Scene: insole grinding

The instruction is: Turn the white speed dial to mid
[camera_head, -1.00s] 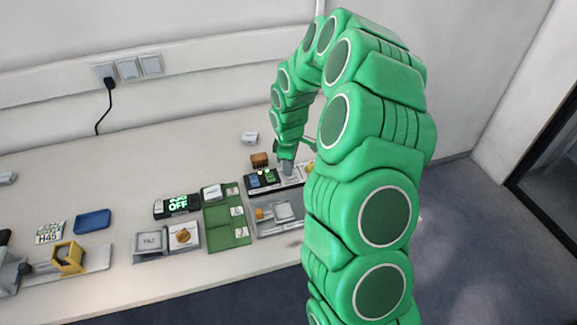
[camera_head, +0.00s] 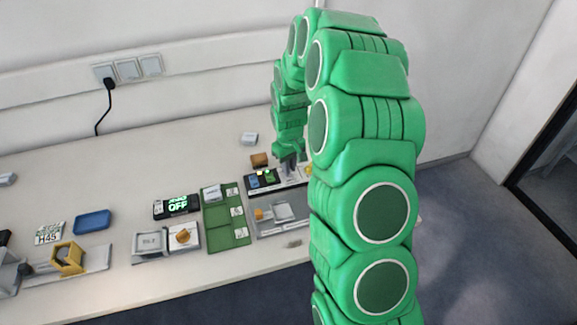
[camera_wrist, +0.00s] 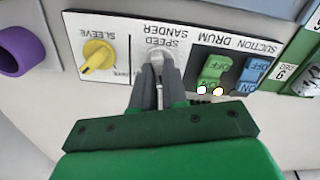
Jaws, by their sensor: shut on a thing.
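The white speed dial (camera_wrist: 159,56) sits on a white panel labelled SPEED SANDER, upside down in the wrist view. My gripper (camera_wrist: 158,75) is shut on the dial, with one grey finger on each side of it. The fingers hide part of the dial and its scale, so its exact setting cannot be read. In the head view my gripper (camera_head: 291,164) is at the control panels on the right part of the bench, and the dial is hidden there.
Beside the dial are a yellow SLEEVE knob (camera_wrist: 97,56), a green DRUM switch (camera_wrist: 214,68) and a blue SUCTION switch (camera_wrist: 252,73). A purple ring (camera_wrist: 22,52) is at the far left. A green tray (camera_head: 222,236) and a display reading OFF (camera_head: 177,206) are on the bench.

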